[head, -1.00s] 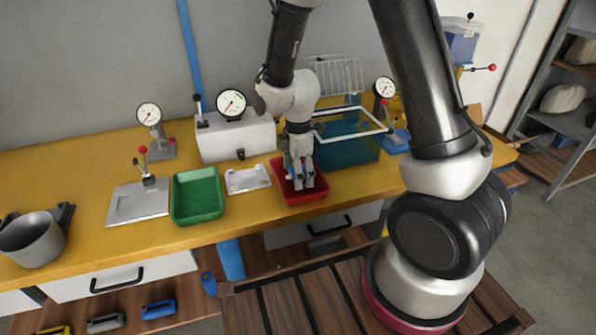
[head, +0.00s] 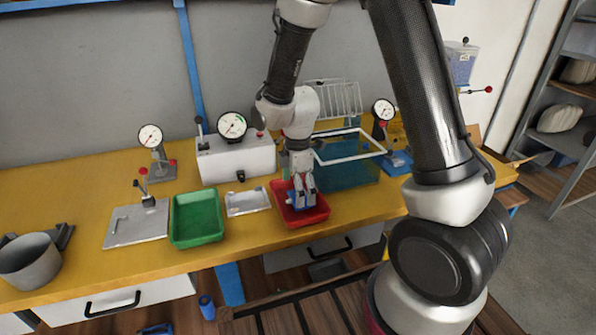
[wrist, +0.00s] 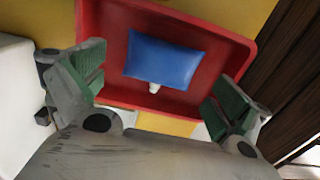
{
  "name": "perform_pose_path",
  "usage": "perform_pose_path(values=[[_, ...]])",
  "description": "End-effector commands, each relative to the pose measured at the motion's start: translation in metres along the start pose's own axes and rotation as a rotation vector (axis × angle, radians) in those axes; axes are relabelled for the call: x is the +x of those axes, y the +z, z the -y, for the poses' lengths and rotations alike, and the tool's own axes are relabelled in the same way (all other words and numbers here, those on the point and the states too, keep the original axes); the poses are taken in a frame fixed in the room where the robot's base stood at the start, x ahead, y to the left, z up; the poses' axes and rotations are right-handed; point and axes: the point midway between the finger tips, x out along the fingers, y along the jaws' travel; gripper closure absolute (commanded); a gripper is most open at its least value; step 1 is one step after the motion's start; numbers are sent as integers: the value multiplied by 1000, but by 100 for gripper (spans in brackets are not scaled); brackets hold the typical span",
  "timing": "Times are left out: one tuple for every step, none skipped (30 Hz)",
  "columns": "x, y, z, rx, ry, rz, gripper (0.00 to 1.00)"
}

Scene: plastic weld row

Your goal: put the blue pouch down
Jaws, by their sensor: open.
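The blue pouch (wrist: 163,59) lies on the floor of the red tray (wrist: 108,92) in the wrist view, with a small white spout toward my gripper. My gripper (wrist: 160,95) is open, its green-padded fingers apart on either side, and neither finger touches the pouch in that view. In the head view my gripper (head: 302,198) points down over the red tray (head: 314,218). A bit of the blue pouch (head: 292,198) shows beside the fingers there; the rest is hidden behind them.
A green tray (head: 197,219) and a small silver tray (head: 247,201) stand left of the red tray on the yellow bench (head: 120,258). A teal open-topped tank (head: 345,174) stands behind it to the right. A white gauge box (head: 237,158) is behind.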

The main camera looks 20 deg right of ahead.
Motion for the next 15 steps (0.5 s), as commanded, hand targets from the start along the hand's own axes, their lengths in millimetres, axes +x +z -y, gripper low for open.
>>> perform_pose_path(values=[[-13,0,-1,0,7,-3,0],[-20,0,-1,0,7,-3,0],[-30,-1,-2,0,7,-3,0],[-37,0,-1,0,7,-3,0],[-44,0,-1,0,7,-3,0],[-54,0,-1,0,6,-3,0],[-60,0,-1,0,5,-2,0],[-66,0,-1,0,6,-2,0],[-74,0,-1,0,5,-2,0],[-79,0,0,0,4,-2,0],[-84,0,-1,0,4,-2,0],[-89,0,0,0,3,-1,0],[-93,0,0,0,2,-1,0],[-96,0,0,0,3,-1,0],[-99,0,0,0,2,-1,0]])
